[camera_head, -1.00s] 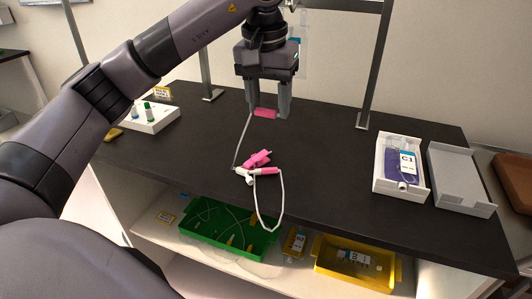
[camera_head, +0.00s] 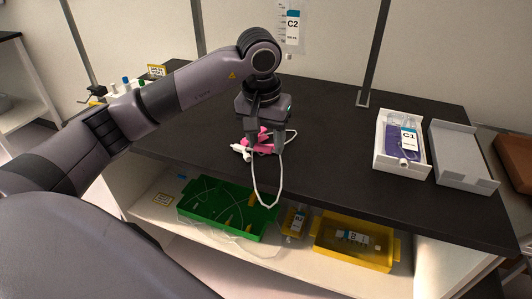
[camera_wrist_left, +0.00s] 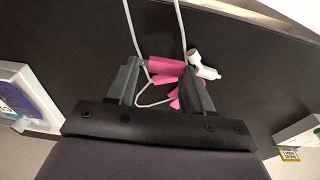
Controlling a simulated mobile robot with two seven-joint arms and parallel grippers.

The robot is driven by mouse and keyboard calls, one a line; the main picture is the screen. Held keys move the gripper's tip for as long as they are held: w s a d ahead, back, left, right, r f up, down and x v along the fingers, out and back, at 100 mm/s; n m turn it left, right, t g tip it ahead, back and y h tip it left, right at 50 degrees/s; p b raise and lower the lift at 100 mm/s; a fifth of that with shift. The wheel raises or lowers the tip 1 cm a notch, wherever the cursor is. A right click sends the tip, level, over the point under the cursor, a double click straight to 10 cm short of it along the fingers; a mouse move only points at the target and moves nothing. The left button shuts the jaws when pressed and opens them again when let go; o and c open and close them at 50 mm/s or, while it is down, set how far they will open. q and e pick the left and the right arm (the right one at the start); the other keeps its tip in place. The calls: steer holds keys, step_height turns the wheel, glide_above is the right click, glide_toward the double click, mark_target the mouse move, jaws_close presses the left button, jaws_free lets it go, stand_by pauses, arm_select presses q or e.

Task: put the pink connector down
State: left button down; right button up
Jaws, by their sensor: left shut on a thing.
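My left gripper (camera_head: 264,147) is low over the dark worktop (camera_head: 330,170), near its front edge. In the left wrist view its two fingers (camera_wrist_left: 160,68) are shut on a pink connector (camera_wrist_left: 166,65) with a thin white tube. Other pink parts (camera_wrist_left: 165,79) and a white fitting (camera_wrist_left: 203,66) lie right beside or under it. In the head view the pink parts (camera_head: 262,133) and the white fitting (camera_head: 240,151) are partly hidden by the fingers. I cannot tell whether the held connector touches the worktop. A white tube loop (camera_head: 268,198) hangs over the front edge. My right gripper is not in view.
A white tray (camera_head: 378,160) with bag C1 (camera_head: 408,140) and an empty grey tray (camera_head: 465,165) stand on the right. Bag C2 (camera_head: 292,25) hangs at the back. A green bin (camera_head: 258,231) and a yellow bin (camera_head: 352,258) sit on the shelf below. The worktop's middle right is clear.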

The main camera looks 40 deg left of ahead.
mark_target(265, 146)
arm_select(q)
step_height(265, 146, down, 4)
steer(key=shift+f, duration=0.1)
stand_by(0.4)
steer(key=shift+c, duration=2.3)
jaws_free()
steer(key=shift+r, duration=0.4)
step_height(265, 146, up, 11)
steer(key=s, duration=0.1)
steer(key=shift+s+d+r, duration=0.15)
steer(key=shift+s, duration=0.15)
